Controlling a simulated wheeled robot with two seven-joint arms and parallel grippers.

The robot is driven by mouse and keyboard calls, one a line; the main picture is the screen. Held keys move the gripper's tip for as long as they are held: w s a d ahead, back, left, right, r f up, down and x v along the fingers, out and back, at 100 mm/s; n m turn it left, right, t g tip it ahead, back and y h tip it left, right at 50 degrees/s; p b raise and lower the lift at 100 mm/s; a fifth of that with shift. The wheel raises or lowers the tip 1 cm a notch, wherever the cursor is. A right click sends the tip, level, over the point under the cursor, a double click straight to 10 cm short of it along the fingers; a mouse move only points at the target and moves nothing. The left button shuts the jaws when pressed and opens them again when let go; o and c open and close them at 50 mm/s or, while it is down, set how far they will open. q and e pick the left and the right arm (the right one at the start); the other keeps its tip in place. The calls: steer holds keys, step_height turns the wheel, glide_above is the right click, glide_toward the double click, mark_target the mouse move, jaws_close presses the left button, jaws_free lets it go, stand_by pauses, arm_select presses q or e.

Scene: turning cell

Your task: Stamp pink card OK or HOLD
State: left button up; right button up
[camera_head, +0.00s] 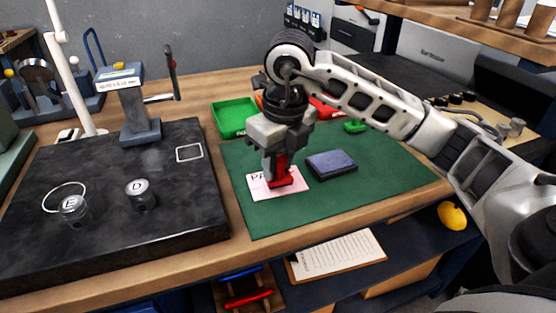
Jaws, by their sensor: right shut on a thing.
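A pink card (260,187) with dark print, partly hidden, lies on the green mat (390,172) near its left edge. My right gripper (281,157) is shut on a red stamp (283,181), held upright over the card. The base of the stamp appears to be on the card's right part; I cannot tell whether it presses on it. A dark blue-purple ink pad (331,165) lies just right of the card. A small green object, perhaps the other stamp (355,126), sits at the back of the mat. My left gripper is out of view.
A green tray (232,117) and a partly hidden red tray (324,108) stand behind the mat. On the dark plate at left are a gauge (139,132) and cylinders marked E (74,209) and D (140,194). The mat's front is clear.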

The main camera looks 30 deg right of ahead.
mark_target(278, 155)
steer(key=shift+f+b, duration=0.5)
steer(key=shift+f, duration=0.05)
stand_by(1.4)
steer(key=shift+r+p, duration=2.6)
steer(key=shift+r, duration=1)
steer(key=shift+f, duration=0.1)
